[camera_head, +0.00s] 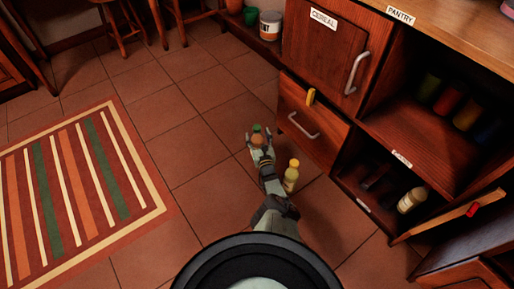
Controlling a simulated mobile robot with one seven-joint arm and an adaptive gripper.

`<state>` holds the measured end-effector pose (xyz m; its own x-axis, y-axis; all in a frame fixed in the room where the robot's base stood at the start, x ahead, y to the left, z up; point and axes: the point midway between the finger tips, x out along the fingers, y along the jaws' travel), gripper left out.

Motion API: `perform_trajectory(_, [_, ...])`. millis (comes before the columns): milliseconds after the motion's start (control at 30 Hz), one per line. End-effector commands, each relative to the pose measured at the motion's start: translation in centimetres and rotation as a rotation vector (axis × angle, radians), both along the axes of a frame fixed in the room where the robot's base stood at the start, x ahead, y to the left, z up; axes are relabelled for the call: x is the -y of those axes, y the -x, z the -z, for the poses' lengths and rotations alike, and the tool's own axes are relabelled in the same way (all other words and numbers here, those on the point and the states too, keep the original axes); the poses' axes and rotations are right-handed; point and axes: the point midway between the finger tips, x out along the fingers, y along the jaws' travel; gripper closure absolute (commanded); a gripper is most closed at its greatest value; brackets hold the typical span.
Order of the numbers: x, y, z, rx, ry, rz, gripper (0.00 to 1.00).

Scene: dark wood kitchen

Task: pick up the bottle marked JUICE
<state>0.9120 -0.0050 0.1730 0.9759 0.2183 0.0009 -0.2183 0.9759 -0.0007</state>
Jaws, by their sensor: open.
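My gripper (259,134) is low over the tiled floor, left of the drawer front, with its fingers spread. A small orange-brown bottle-like thing (258,141) with a green top (257,128) shows between or just beyond the fingers; I cannot tell whether they touch it. A pale yellow bottle with a yellow cap (291,176) stands upright on the floor, right of my arm. Another pale bottle (411,200) is in the low open cabinet compartment at right. No JUICE marking can be read on any of these.
A drawer (313,125) with a yellow thing (310,97) at its top edge and a door marked CEREAL (325,50) are close on the right. A striped rug (80,190) lies left. A can (270,25) stands at the back.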

Motion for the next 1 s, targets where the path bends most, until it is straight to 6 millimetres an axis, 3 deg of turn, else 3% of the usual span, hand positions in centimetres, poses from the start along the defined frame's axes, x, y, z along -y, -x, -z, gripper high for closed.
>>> perform_trajectory(167, [-0.3, -1.8, 0.3, 0.000, 0.000, 0.001, 0.38])
perform_trajectory(433, [-0.3, -1.9, 0.0, -0.001, -0.001, 0.001, 0.38])
perform_trajectory(1000, [-0.4, -1.9, 0.1, -0.001, -0.001, 0.001, 0.76])
